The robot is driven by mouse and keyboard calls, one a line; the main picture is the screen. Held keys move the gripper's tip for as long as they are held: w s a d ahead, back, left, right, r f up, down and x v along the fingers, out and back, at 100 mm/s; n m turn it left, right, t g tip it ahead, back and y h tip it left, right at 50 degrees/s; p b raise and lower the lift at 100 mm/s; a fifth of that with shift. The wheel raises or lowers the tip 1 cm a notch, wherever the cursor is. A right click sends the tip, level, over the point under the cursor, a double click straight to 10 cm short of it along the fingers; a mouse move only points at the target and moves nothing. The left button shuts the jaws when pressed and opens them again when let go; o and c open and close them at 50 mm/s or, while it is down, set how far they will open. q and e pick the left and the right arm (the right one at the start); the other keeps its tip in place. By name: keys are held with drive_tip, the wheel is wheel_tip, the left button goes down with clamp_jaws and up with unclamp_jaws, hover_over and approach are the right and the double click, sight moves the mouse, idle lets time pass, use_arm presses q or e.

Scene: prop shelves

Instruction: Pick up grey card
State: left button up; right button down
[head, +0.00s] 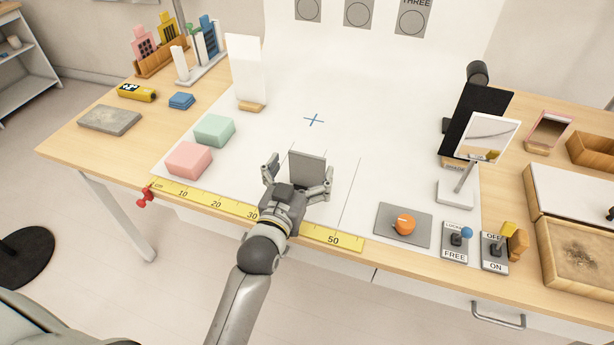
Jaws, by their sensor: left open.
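The grey card (307,168) stands upright on the white sheet near the front of the table, just beyond the yellow ruler. My left gripper (297,178) is at the card, with its fingers spread, one to the left of the card and one near its right edge. The gripper partly hides the card's lower part, and I cannot tell whether a finger touches it. My right gripper is not in view.
Pink (189,160) and green (214,131) blocks lie to the left. A grey plate with an orange knob (405,224), switches (456,240) and a mirror stand (457,193) are to the right. The yellow ruler (330,240) runs along the front.

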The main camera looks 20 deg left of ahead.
sight(307, 158)
use_arm(q)
drive_tip(key=w, duration=0.4)
drive_tip(key=shift+w+a+f, duration=0.1)
drive_tip(key=shift+w+f, duration=0.05)
drive_tip(key=shift+w, duration=0.1)
drive_tip(key=c, duration=1.3)
